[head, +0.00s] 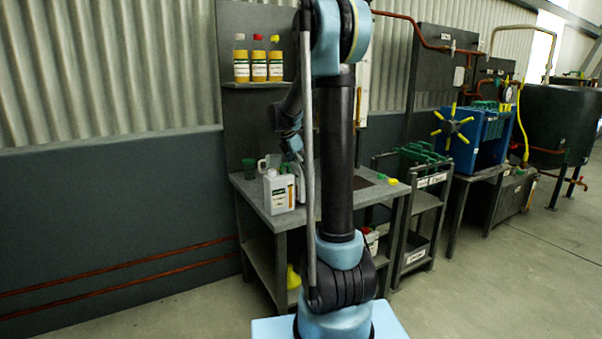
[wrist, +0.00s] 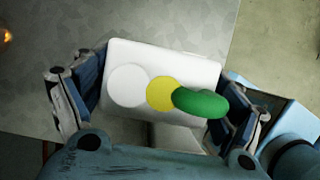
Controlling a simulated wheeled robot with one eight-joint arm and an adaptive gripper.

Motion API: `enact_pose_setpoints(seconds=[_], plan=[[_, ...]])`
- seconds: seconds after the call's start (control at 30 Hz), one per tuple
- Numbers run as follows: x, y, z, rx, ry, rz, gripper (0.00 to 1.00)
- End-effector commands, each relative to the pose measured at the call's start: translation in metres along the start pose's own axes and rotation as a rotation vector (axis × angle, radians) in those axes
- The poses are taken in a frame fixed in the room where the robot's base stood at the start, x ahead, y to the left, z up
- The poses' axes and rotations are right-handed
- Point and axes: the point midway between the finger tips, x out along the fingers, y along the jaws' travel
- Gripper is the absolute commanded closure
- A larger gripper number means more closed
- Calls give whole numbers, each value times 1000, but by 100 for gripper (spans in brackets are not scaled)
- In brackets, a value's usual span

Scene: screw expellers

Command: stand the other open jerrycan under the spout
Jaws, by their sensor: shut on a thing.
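My gripper (wrist: 160,92) is shut on a white jerrycan (wrist: 128,58), seen from above in the wrist view. Its top shows a white disc, a yellow disc and a green rounded piece overlapping the yellow one. In the head view my gripper (head: 291,146) is over the grey bench, partly hidden by my arm. A white labelled jerrycan (head: 281,194) stands upright at the bench's front; I cannot tell whether it is the held one. Another pale container shows partly behind it. I cannot make out the spout clearly.
Bottles stand on a shelf above. To the right are a trolley (head: 430,180), a blue press (head: 478,139) and a dark tank (head: 555,122). The front floor is clear.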

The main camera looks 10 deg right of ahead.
Motion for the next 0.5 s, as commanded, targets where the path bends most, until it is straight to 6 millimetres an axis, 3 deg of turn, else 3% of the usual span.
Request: enact_pose_setpoints(seconds=[0.1,0.43,0.47,0.5], plan=[[9,0,-3,0,0,0,80],[11,0,-4,1,0,0,80],[11,0,-4,1,0,0,6],[11,0,-4,1,0,-1,0]])
